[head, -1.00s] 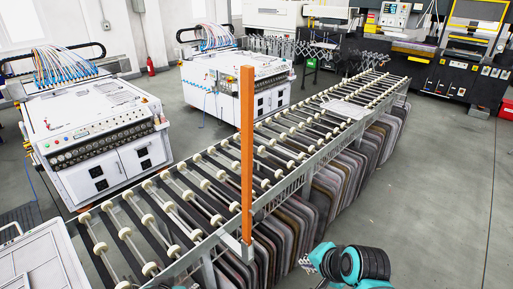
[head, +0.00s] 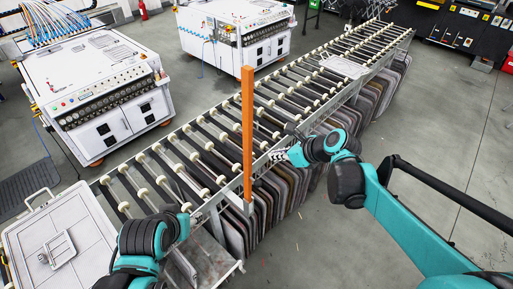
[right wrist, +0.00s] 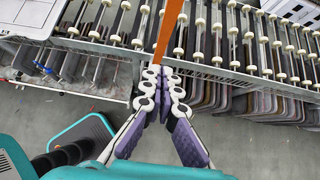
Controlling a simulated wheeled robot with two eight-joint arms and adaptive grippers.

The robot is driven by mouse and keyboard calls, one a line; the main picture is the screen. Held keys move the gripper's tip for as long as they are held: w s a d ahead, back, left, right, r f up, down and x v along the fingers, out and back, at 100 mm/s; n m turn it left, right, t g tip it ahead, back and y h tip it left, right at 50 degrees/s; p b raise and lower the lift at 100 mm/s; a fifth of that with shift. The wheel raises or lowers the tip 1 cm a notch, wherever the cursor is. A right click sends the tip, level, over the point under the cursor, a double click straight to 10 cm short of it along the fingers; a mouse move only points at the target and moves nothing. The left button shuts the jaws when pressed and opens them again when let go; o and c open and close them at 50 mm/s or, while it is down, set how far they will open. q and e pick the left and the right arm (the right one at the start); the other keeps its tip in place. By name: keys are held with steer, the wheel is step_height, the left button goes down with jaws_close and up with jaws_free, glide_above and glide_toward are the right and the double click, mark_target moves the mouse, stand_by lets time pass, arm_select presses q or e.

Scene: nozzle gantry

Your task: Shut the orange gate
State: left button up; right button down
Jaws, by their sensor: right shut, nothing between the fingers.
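The orange gate (head: 248,130) is a tall orange bar standing upright at the near side rail of the roller conveyor (head: 205,180). Its base is at the rail, and in the right wrist view the bar (right wrist: 169,28) rises just beyond my fingertips. My right gripper (head: 279,156) is shut and empty, right of the bar near the rail; in the right wrist view its fingertips (right wrist: 165,75) are together just below the bar. I cannot tell if they touch it. My left gripper (head: 188,212) is at the conveyor's near left, its fingers mostly hidden by its arm.
Stacked grey and brown panels (head: 285,192) stand under the conveyor. White cabinets (head: 95,90) are behind it. A pale panel (head: 62,240) lies at the near left. The floor (head: 440,130) to the right is open.

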mark_target(250, 150)
steer(key=w+a+f, duration=0.2)
steer(key=w+a, duration=0.1)
steer(key=w+a+f+p, duration=0.1)
steer(key=w+a+f, duration=0.1)
steer(key=shift+w+a, duration=0.2)
steer(key=shift+w, duration=0.05)
steer(key=shift+w+a, duration=0.3)
